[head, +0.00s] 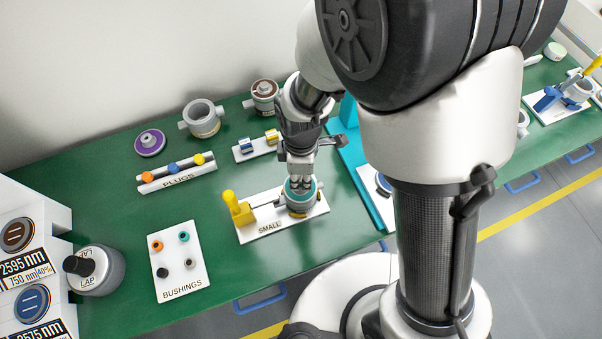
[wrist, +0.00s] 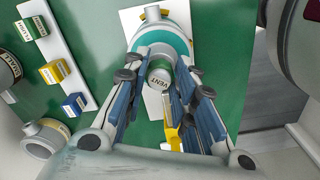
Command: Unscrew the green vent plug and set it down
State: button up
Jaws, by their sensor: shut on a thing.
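The vent plug (wrist: 160,77) has a pale cap lettered VENT and a green side. It sits between the fingers of my gripper (wrist: 161,68) in the wrist view. My gripper is shut on the plug, at the teal-topped grey cylinder (wrist: 178,16). In the head view my gripper (head: 301,168) points down at the same teal-topped cylinder (head: 300,198), which stands in the fixture on the white plate marked SMALL (head: 270,228). The plug is hidden there. I cannot tell whether it is still seated in the cylinder.
A yellow-handled clamp (head: 238,208) stands beside the cylinder. The PLUGS rack (head: 178,178), a block rack (head: 256,146), the BUSHINGS plate (head: 180,262) and a grey housing (head: 202,118) lie around it. Green table between the PLUGS rack and the BUSHINGS plate is clear.

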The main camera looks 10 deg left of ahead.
jog(key=shift+n, duration=0.9)
jog(key=o, duration=0.6)
jog(key=shift+m, duration=0.9)
jog(key=shift+m, duration=0.9)
